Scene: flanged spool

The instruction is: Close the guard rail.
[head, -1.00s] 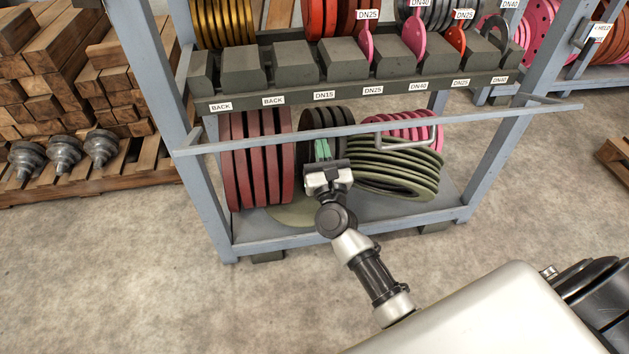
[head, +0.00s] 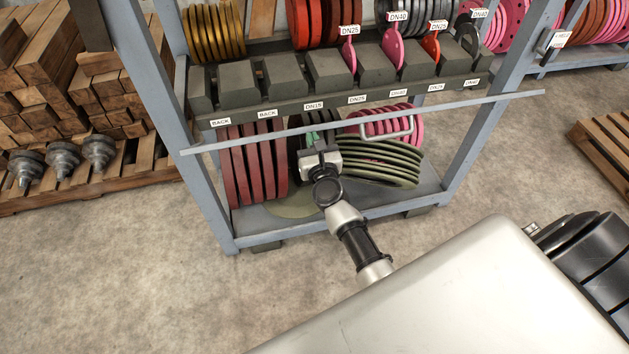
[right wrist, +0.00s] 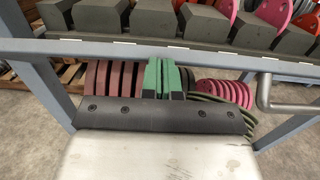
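The guard rail (head: 250,139) is a long blue-grey bar across the front of the rack, above the lower shelf. Its right end reaches past the right post and appears to stand off in front of it. A bent handle (head: 402,128) sits on its right half; rail (right wrist: 205,58) and handle (right wrist: 290,107) also show in the right wrist view. My right gripper (head: 313,139) is close to the rail's middle, left of the handle. In the wrist view its green fingers (right wrist: 162,76) are together with nothing between them, at the rail's lower edge. Contact is unclear. My left gripper is out of view.
Dark red discs (head: 254,172) and tilted green discs (head: 375,163) fill the lower shelf behind the rail. Grey blocks (head: 331,76) line the shelf above. A wooden pallet (head: 601,150) lies at right. The floor in front of the rack is bare.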

